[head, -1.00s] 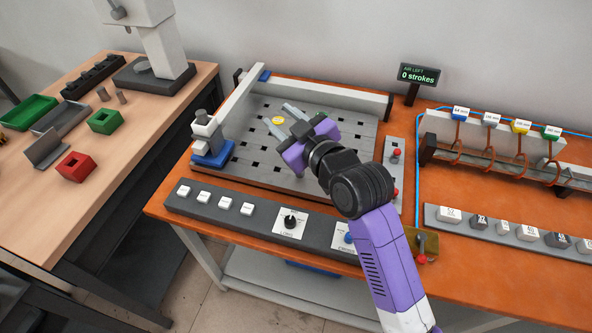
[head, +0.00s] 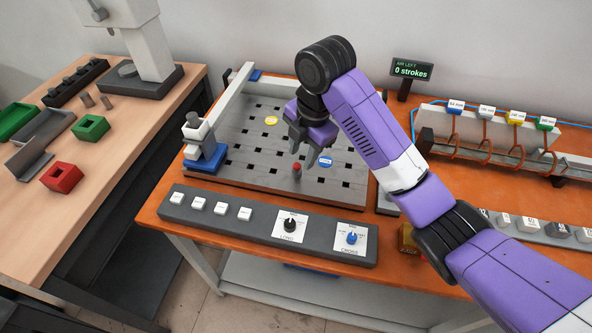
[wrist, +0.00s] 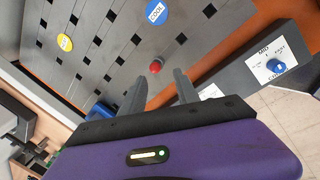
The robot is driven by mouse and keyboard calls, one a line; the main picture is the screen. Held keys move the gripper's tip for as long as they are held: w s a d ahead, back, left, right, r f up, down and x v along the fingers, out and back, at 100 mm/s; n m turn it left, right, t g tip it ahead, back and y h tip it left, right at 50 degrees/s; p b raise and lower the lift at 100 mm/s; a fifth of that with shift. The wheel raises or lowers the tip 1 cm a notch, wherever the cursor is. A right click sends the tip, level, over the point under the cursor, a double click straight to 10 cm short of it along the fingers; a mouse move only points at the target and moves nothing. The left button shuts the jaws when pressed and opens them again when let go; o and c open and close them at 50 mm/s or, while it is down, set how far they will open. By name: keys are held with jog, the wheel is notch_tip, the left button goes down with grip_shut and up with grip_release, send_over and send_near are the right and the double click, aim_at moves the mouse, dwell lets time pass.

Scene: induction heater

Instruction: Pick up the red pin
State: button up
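The red pin (head: 297,168) stands on the grey slotted plate (head: 240,172), near its front edge, with a red top and a darker body below. In the wrist view the red pin (wrist: 155,66) shows its round red top just beyond the fingertips, between their lines. My gripper (head: 301,150) points down above and slightly behind the pin in the head view. Its two fingers (wrist: 160,82) are apart with nothing between them. I see no contact with the pin.
A blue disc (head: 324,161) lies right of the pin and a yellow disc (head: 271,121) farther back. A blue-based clamp (head: 205,153) stands at the plate's left. The control panel with knobs (head: 265,226) runs along the front. Hanging coils (head: 487,140) are at right.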

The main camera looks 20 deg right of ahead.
aim_at(298, 165)
jog(key=f, duration=0.2)
jog(key=w+f, duration=0.1)
jog(key=f, duration=0.2)
jog(key=w+f+p, duration=0.1)
jog(key=f, duration=0.1)
jog(key=shift+a+f, duration=0.15)
jog(key=shift+a, duration=0.05)
jog(key=shift+c, duration=0.2)
grip_shut()
